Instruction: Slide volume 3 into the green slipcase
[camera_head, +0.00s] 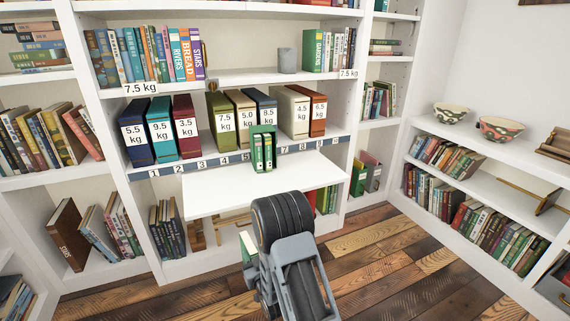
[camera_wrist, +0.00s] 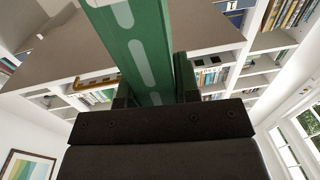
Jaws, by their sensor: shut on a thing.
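The green slipcase (camera_head: 264,129) stands upright on the white pull-out board, its open side facing me. Green volumes (camera_head: 262,155) with pale marks on their spines stand inside it; their numbers are too small to read. My gripper (camera_wrist: 155,90) is shut on a green volume (camera_wrist: 137,45), whose spine has pale oblong marks. That volume also shows in the head view (camera_head: 248,244), in front of and below the board, apart from the slipcase. My arm hides part of it and the jaws in the head view. I cannot read its number.
The white board (camera_head: 220,200) is bare left of the slipcase. Behind it is a shelf of binders with weight labels (camera_head: 162,130) above a numbered strip (camera_head: 200,163). More bookshelves (camera_head: 480,175) stand at the right. The plank floor (camera_head: 390,250) is clear to the right.

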